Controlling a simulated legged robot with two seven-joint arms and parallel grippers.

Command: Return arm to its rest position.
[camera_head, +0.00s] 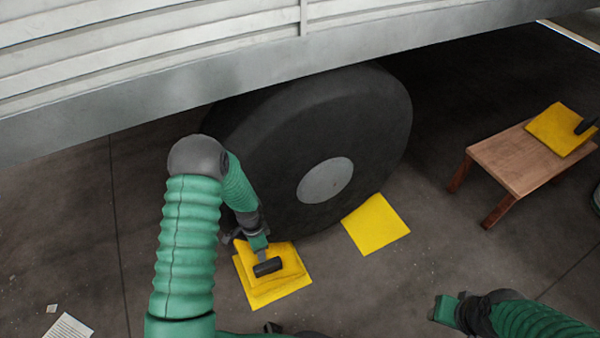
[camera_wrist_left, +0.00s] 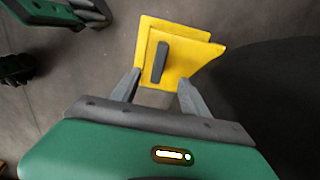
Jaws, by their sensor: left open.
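My left arm reaches down in front of the wheel in the head view. Its gripper (camera_head: 256,246) is open just above a yellow wedge (camera_head: 288,262) with a black handle (camera_head: 267,267). In the left wrist view the gripper's two fingers (camera_wrist_left: 160,86) stand apart, with the wedge (camera_wrist_left: 190,62) and its handle (camera_wrist_left: 160,62) beyond the tips and nothing held. The wedge lies on a yellow floor square (camera_head: 262,300) beside the tyre. My right gripper (camera_head: 446,309) hangs at the lower right, over the floor; its jaws are too small to judge.
A large dark wheel (camera_head: 260,130) stands under a grey vehicle body (camera_head: 250,70). A second yellow square (camera_head: 376,225) lies bare at the wheel's right. A wooden stool (camera_head: 505,160) carries another yellow wedge (camera_head: 557,128) with a black handle. Papers (camera_head: 68,327) lie at lower left.

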